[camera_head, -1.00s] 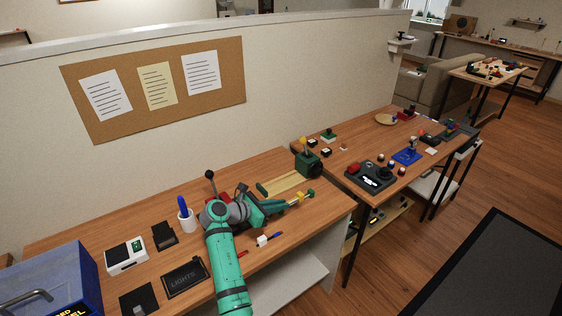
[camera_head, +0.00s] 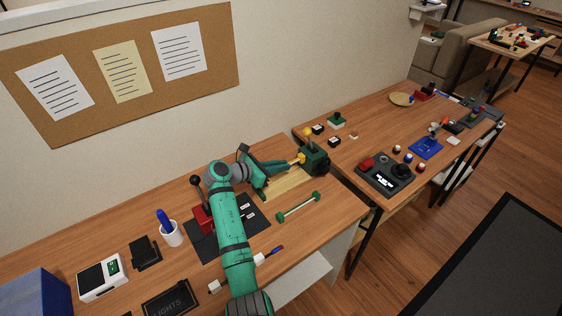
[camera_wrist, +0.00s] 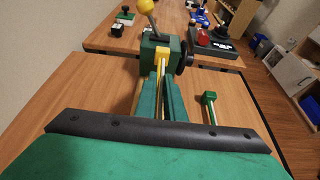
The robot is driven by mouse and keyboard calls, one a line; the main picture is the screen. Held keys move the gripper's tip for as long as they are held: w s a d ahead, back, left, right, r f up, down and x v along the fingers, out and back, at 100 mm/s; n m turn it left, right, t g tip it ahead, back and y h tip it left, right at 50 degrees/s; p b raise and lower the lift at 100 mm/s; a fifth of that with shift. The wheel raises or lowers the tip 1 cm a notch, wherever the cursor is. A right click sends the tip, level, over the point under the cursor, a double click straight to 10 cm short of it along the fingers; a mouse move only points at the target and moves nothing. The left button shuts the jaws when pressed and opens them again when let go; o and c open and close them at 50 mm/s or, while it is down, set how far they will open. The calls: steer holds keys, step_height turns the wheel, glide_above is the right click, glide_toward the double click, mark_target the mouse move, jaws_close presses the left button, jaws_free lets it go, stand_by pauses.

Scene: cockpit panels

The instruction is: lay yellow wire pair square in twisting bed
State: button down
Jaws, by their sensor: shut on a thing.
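The twisting bed is a pale wooden strip (camera_head: 287,186) with a dark green block (camera_head: 315,162) at its right end, topped by a yellow-ball lever. The block stands straight ahead in the wrist view (camera_wrist: 149,50). My gripper (camera_head: 291,163) is shut on the yellow wire pair over the bed, close to the block. The wire pair's yellow end (camera_head: 300,158) shows just past my fingertips, and in the wrist view (camera_wrist: 162,58) it is at or against the block's face.
A green-ended bar (camera_head: 298,207) lies on the table in front of the bed. A black panel with a red-based lever (camera_head: 203,219) is left of it, partly behind my arm. A second table with a control box (camera_head: 386,174) stands to the right.

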mark_target(281, 184)
steer(key=shift+d+f, duration=0.1)
steer(key=shift+f, duration=2.6)
steer(key=shift+f, duration=0.5)
steer(key=c, duration=1.8)
jaws_free()
steer(key=shift+s, duration=0.1)
steer(key=shift+o, duration=0.2)
